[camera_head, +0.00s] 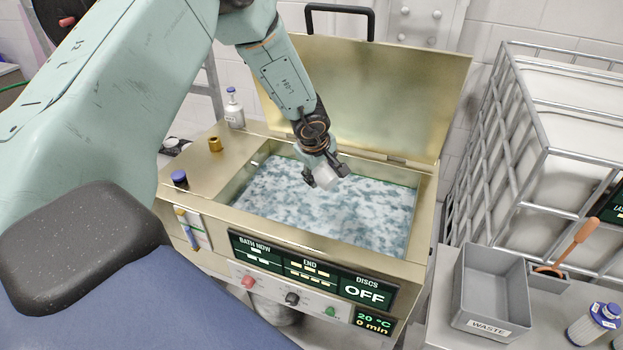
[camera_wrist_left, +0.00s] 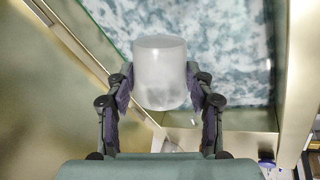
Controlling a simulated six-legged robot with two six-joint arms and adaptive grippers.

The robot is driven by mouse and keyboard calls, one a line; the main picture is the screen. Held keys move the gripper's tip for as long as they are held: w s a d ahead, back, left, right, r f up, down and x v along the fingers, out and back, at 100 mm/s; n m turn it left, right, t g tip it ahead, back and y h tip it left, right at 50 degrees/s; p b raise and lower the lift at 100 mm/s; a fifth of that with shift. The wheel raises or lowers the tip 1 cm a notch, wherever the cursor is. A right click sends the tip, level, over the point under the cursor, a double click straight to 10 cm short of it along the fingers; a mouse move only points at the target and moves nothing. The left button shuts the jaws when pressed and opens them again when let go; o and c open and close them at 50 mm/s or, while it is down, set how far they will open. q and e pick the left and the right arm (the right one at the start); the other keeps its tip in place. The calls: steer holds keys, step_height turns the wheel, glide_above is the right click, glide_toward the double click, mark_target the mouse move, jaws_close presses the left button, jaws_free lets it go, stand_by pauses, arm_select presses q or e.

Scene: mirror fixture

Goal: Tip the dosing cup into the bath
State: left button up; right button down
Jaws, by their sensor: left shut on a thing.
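A small translucent whitish dosing cup (camera_head: 325,176) is held by my left gripper (camera_head: 328,174) above the bath in the head view. The left wrist view shows the cup (camera_wrist_left: 160,72) between the two fingers of the gripper (camera_wrist_left: 160,92), which are shut on its sides. The bath (camera_head: 330,205) is an open rectangular brass-coloured tank with mottled white and teal liquid; it also shows in the left wrist view (camera_wrist_left: 225,50). The cup looks tilted in the head view. I cannot tell whether anything is in the cup. My right gripper is not in view.
The bath's lid (camera_head: 370,90) stands open behind it. A grey waste bin (camera_head: 490,285) is at the right. The front display (camera_head: 310,272) reads OFF.

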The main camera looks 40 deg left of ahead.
arm_select(q)
steer(key=shift+w+a+y, duration=0.1)
steer(key=shift+a+y, duration=0.2)
steer(key=shift+a, duration=0.1)
steer(key=shift+r, duration=0.1)
steer(key=shift+d+y, duration=0.2)
steer(key=shift+y, duration=0.1)
